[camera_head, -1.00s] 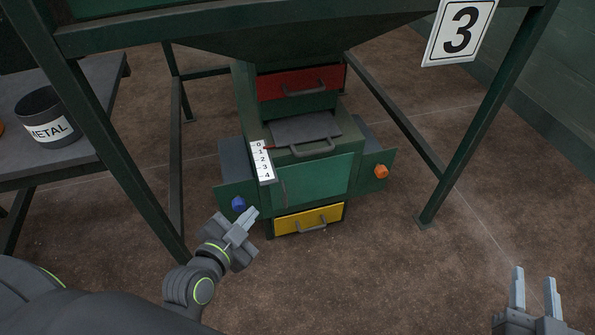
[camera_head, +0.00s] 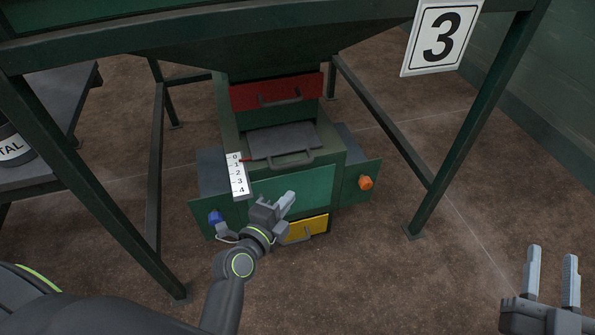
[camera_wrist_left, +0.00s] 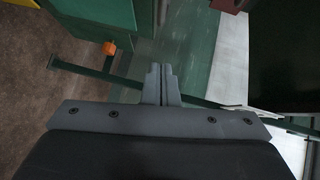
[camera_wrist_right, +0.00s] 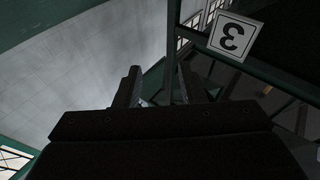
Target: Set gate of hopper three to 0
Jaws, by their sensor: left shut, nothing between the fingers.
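Hopper three has a green outlet box (camera_head: 300,188) under its funnel, with the sign "3" (camera_head: 441,38) on the frame. A grey gate plate (camera_head: 280,140) with a dark handle (camera_head: 291,161) lies in the box opening. A white scale (camera_head: 237,177) marked 0 to 4 stands on its left; a small red pointer shows near its top, around 0 to 1. My left gripper (camera_head: 288,200) is shut and empty, in front of the green front panel and below the handle. My right gripper (camera_head: 553,275) is open and empty at the lower right, away from the box.
A red drawer (camera_head: 277,92) with a handle is above the gate, and a yellow drawer (camera_head: 308,229) below. A blue knob (camera_head: 215,217) and an orange knob (camera_head: 366,183) flank the box. Green frame legs stand on both sides. A table with a labelled bucket (camera_head: 14,148) is at left.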

